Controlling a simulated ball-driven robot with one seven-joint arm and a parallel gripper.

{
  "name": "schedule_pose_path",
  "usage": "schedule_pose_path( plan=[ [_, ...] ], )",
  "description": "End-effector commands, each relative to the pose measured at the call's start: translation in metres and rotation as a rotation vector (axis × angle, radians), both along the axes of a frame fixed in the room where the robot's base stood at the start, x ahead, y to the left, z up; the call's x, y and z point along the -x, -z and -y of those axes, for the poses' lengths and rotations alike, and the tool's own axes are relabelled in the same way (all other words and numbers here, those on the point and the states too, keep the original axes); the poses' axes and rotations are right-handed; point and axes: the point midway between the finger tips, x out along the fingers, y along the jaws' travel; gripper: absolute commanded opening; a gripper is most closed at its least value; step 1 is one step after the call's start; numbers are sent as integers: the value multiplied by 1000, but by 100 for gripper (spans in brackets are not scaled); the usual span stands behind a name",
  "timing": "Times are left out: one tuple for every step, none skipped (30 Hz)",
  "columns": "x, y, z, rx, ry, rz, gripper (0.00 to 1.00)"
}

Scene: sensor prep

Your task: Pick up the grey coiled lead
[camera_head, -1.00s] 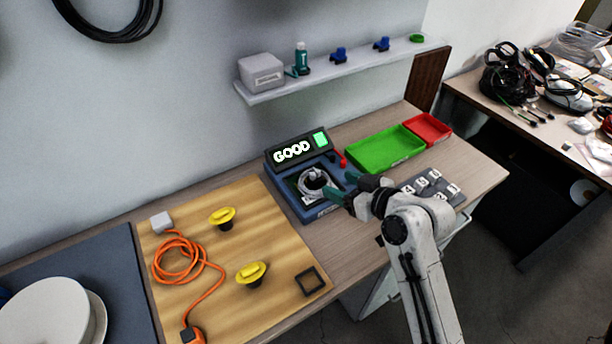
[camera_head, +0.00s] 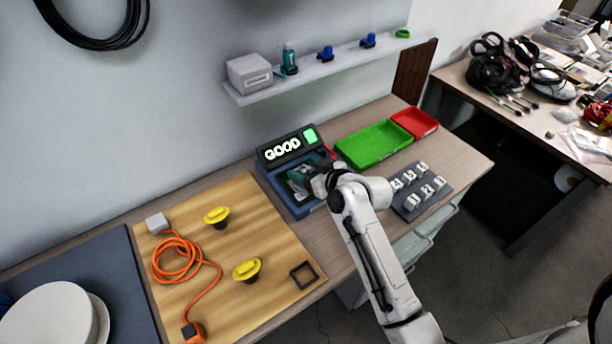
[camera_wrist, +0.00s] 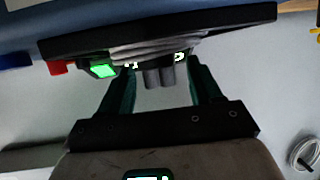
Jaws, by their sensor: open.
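The blue tester (camera_head: 291,203) stands on the bench with its lit display (camera_head: 283,149) reading GOOD beside a green light. My gripper (camera_head: 301,177) is down over the tester's recess, its teal fingers open. In the head view the gripper hides most or all of the grey coiled lead. In the wrist view, grey strands and two stubby grey ends, apparently the lead (camera_wrist: 159,77), show between the open fingers of my gripper (camera_wrist: 162,68). I cannot tell whether the fingers touch it.
A green tray (camera_head: 373,147) and a red tray (camera_head: 415,123) lie behind and right. A grey block with white pieces (camera_head: 419,192) is to the right. A wooden board (camera_head: 230,300) with an orange cable (camera_head: 176,259) and yellow knobs is left. A shelf (camera_head: 335,69) hangs above.

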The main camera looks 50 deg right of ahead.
Motion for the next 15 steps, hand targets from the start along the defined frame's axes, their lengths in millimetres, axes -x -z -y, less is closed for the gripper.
schedule_pose_path(
  plan=[
    [0,0,0,0,0,0,64],
    [0,0,0,0,0,0,64],
    [0,0,0,0,0,0,64],
    [0,0,0,0,0,0,64],
    [0,0,0,0,0,0,64],
    [0,0,0,0,0,0,60],
    [0,0,0,0,0,0,57],
    [0,0,0,0,0,0,54],
    [0,0,0,0,0,0,50],
    [0,0,0,0,0,0,48],
    [0,0,0,0,0,0,45],
    [0,0,0,0,0,0,41],
    [0,0,0,0,0,0,38],
    [0,0,0,0,0,0,35],
    [0,0,0,0,0,0,31]
  ],
)
